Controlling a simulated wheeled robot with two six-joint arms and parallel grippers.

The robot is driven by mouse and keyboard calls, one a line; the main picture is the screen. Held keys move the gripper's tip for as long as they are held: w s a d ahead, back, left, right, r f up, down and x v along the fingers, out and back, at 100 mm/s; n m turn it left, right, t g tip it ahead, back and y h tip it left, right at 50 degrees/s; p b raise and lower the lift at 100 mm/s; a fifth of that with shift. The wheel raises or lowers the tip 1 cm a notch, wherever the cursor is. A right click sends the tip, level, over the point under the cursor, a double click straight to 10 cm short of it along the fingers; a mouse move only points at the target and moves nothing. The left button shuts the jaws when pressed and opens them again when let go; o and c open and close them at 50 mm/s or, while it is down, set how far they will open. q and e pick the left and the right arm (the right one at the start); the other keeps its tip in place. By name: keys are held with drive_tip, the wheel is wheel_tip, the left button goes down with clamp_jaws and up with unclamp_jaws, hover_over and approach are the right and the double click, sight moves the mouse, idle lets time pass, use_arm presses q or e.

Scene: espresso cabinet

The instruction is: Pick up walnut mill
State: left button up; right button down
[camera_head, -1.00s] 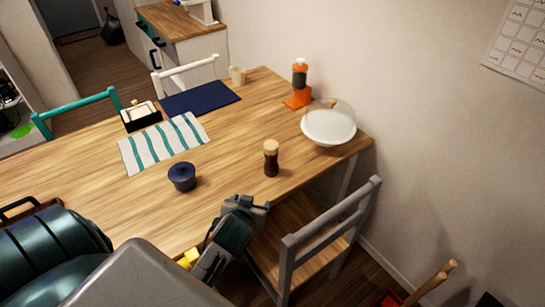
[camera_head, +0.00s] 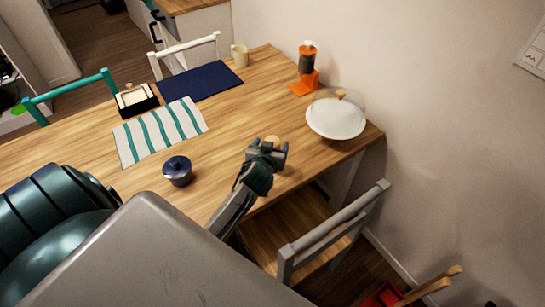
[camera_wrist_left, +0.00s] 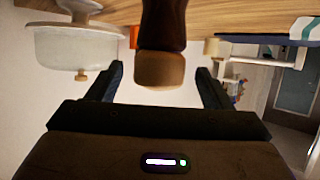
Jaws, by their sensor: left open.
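The walnut mill has a dark brown body and a pale wood cap; it stands on the wooden table (camera_head: 225,135). In the head view only the top of the mill (camera_head: 272,139) shows behind my left gripper (camera_head: 268,150), which hides the rest. In the left wrist view, which is upside down, the mill (camera_wrist_left: 164,25) lies ahead, centred between the two spread fingers of my left gripper (camera_wrist_left: 161,75). The gripper is open and empty. I cannot tell whether the fingers are around the mill or just short of it. My right gripper is not in view.
A white round dish (camera_head: 336,120) and an orange stand (camera_head: 305,82) are behind, to the right. A dark blue lidded pot (camera_head: 177,172) stands left of the gripper. A striped cloth (camera_head: 160,131) lies farther left. A grey chair (camera_head: 330,232) stands at the near table edge.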

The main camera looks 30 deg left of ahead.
use_arm(q)
drive_tip(key=p+x, duration=0.1)
drive_tip(key=x, duration=0.2)
drive_tip(key=shift+r, duration=0.1)
drive_tip(key=shift+w+a+f, duration=0.1)
drive_tip(key=shift+w+f, duration=0.1)
drive_tip(key=shift+w, duration=0.05)
drive_tip(key=shift+w+f, duration=0.1)
drive_tip(key=shift+w, duration=0.05)
drive_tip(key=shift+c, duration=1.3)
drive_tip(key=c, duration=0.7)
clamp_jaws()
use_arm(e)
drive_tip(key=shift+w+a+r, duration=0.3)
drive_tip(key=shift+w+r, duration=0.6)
